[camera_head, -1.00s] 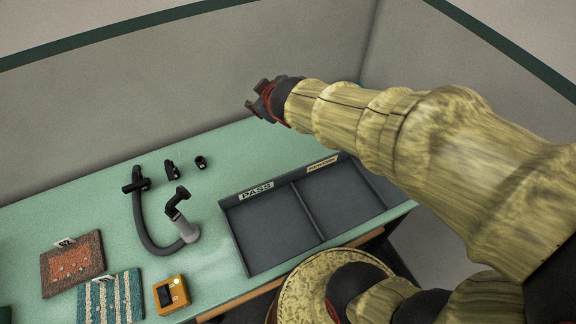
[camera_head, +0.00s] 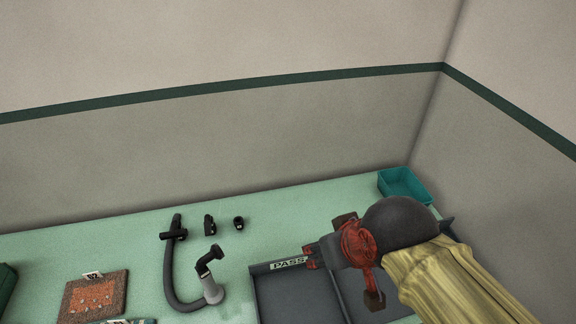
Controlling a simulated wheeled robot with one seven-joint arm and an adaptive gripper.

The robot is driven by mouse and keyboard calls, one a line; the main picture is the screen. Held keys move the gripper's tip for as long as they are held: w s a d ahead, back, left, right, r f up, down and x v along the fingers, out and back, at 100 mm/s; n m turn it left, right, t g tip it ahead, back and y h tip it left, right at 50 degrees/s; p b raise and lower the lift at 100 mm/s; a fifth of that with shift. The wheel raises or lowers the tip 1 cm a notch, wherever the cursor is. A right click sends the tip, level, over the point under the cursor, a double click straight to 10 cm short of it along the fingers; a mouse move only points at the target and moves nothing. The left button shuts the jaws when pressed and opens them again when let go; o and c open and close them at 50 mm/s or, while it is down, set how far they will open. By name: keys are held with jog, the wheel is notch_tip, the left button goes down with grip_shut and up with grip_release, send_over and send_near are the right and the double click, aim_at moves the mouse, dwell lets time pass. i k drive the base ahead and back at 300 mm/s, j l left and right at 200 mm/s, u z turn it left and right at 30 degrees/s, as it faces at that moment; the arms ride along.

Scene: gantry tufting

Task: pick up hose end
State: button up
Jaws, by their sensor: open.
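A dark grey hose (camera_head: 169,275) lies curved on the green table at the left of the trays. At its far end is a black T-shaped fitting (camera_head: 173,234). Its near end meets a light grey handle (camera_head: 212,291) with a black angled nozzle (camera_head: 207,259). My gripper (camera_head: 318,252) is open and empty over the trays, to the right of the hose and clear of it. It partly hides the trays.
Two small black fittings, one upright piece (camera_head: 210,225) and one short ring (camera_head: 239,223), stand right of the hose. A dark tray (camera_head: 262,297) marked PASS is at the front. A teal bin (camera_head: 404,187) sits at the back right corner. An orange carpet sample (camera_head: 93,299) lies left. Walls stand behind and right.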

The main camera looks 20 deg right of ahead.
aim_at(214, 294)
jog(key=u, duration=1.4)
jog(key=k+j+u, duration=0.1)
jog(key=k+u, duration=0.25)
jog(key=k+j+u, duration=0.2)
jog(key=u, duration=0.15)
